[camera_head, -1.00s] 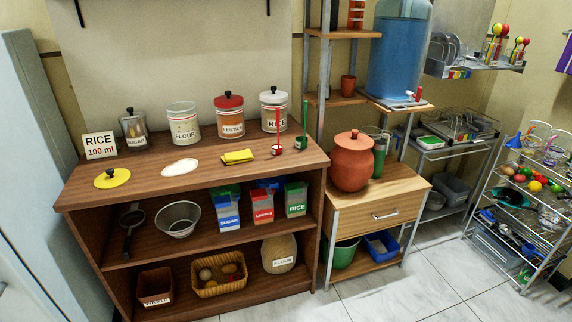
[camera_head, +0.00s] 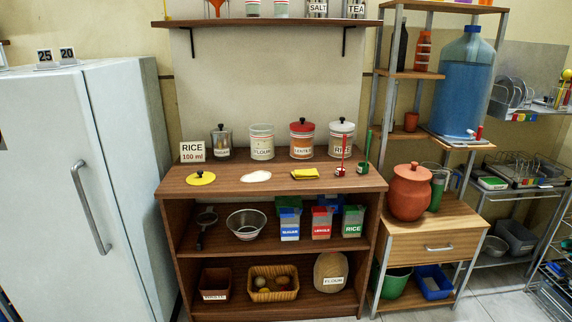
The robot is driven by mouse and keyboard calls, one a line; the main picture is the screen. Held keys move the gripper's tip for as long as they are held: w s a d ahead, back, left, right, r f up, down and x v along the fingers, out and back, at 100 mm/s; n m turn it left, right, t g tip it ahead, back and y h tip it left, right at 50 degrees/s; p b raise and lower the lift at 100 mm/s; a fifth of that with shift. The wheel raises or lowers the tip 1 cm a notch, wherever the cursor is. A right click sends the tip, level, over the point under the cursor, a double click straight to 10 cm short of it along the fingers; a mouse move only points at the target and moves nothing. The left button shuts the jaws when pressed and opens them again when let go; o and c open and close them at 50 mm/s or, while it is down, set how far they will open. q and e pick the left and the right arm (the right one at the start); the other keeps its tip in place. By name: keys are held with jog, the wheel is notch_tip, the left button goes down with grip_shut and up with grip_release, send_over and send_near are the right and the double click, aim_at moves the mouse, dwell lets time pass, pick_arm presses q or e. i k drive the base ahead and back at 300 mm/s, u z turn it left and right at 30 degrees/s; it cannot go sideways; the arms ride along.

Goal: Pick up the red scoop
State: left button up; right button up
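The red scoop (camera_head: 342,158) stands near the right end of the wooden counter top (camera_head: 270,182), its long thin handle pointing up and its small cup at the bottom. It is in front of the white-lidded RICE canister (camera_head: 341,138). A similar green scoop (camera_head: 365,153) stands just to its right. Neither of my grippers shows in the head view.
A fridge (camera_head: 95,170) stands left. A drawer cabinet (camera_head: 425,246) with a clay pot (camera_head: 409,192) stands right.

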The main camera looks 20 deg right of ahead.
aim_at(341, 170)
jog(key=u, duration=0.4)
jog(key=i, duration=0.95)
